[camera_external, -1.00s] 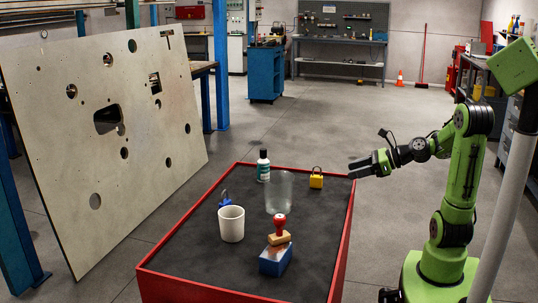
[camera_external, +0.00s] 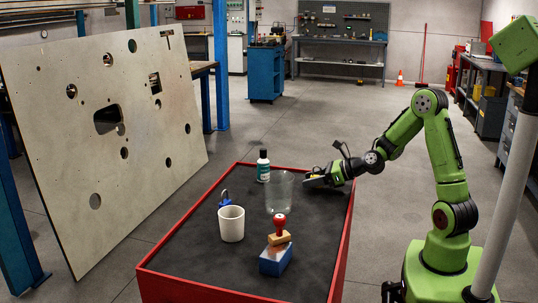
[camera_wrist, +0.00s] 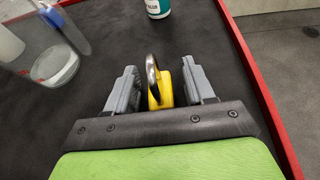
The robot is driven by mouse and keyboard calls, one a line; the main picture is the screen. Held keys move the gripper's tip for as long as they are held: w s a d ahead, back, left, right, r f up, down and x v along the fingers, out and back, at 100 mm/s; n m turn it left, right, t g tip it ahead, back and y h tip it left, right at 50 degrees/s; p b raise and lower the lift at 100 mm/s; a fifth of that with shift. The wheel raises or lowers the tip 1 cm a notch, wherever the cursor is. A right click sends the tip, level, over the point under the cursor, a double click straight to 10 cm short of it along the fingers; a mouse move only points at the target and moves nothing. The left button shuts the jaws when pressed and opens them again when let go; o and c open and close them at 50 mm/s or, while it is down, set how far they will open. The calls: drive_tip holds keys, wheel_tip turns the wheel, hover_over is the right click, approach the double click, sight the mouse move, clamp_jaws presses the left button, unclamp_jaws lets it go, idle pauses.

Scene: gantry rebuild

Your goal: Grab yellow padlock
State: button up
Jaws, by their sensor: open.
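The yellow padlock (camera_wrist: 165,88) stands on the dark table top, its metal shackle (camera_wrist: 152,72) upright. In the wrist view it lies between the two grey fingers of my gripper (camera_wrist: 158,90), with a gap visible on each side. My gripper is open around it. In the external view my gripper (camera_external: 316,180) is at the far right part of the red-rimmed table and hides most of the padlock; only a little yellow shows.
A clear glass (camera_external: 279,192) stands just left of my gripper.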

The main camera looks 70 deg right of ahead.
drive_tip(key=shift+w+f, duration=0.15)
drive_tip(key=shift+w, duration=0.25)
drive_tip(key=shift+s, duration=0.1)
clamp_jaws()
wheel_tip(320, 180, up, 10)
drive_tip(key=p, duration=0.5)
